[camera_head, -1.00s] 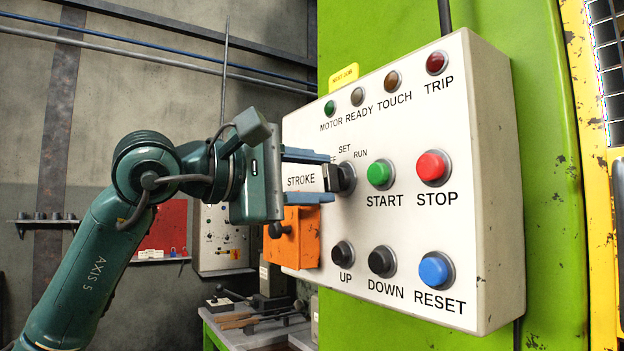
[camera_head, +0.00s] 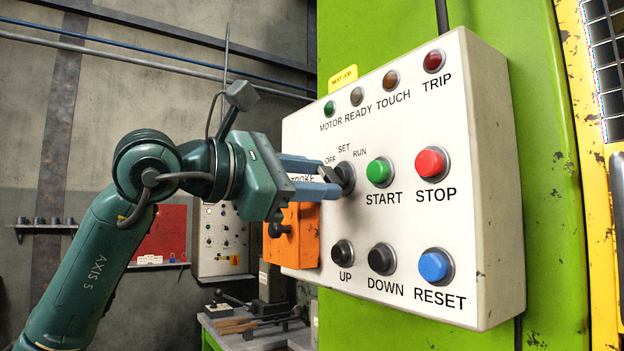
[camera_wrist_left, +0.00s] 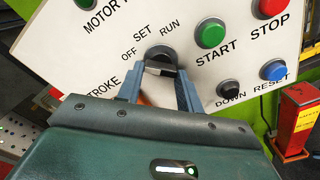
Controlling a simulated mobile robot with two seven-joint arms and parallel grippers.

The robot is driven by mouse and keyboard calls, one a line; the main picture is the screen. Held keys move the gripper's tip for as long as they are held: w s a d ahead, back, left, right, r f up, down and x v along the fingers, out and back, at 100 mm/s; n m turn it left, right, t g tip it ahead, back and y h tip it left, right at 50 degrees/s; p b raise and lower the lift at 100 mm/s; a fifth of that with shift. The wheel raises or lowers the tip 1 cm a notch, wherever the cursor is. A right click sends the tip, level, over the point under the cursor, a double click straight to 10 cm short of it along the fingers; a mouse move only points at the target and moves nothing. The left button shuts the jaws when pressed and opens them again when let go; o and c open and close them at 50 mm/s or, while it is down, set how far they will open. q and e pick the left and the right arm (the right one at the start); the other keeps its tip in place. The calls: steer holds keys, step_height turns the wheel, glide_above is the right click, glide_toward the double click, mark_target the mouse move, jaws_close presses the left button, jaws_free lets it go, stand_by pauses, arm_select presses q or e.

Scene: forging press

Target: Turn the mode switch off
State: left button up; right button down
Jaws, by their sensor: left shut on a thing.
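The mode switch (camera_head: 346,178) is a black rotary knob on the white control panel (camera_head: 490,190), below the labels OFF, SET and RUN. It also shows in the left wrist view (camera_wrist_left: 160,54). My left gripper (camera_head: 331,176) comes in from the left, its blue-grey fingers shut on the switch's grip, one on each side. In the left wrist view the fingers (camera_wrist_left: 160,80) straddle the knob. The grip leans with its upper end to the left, towards OFF; its exact setting is partly hidden. My right gripper is not in view.
The green START button (camera_head: 379,172) and red STOP button (camera_head: 432,163) sit close to the right. UP (camera_head: 343,252), DOWN (camera_head: 382,259) and RESET (camera_head: 435,266) buttons are below. An orange box (camera_head: 304,238) juts out just under my left gripper.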

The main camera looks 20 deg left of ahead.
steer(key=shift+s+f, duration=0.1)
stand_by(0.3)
arm_select(q)
steer(key=o, duration=1)
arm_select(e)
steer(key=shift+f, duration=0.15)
arm_select(q)
steer(key=shift+s, duration=0.1)
steer(key=b+v, duration=0.1)
steer(key=v, duration=1.2)
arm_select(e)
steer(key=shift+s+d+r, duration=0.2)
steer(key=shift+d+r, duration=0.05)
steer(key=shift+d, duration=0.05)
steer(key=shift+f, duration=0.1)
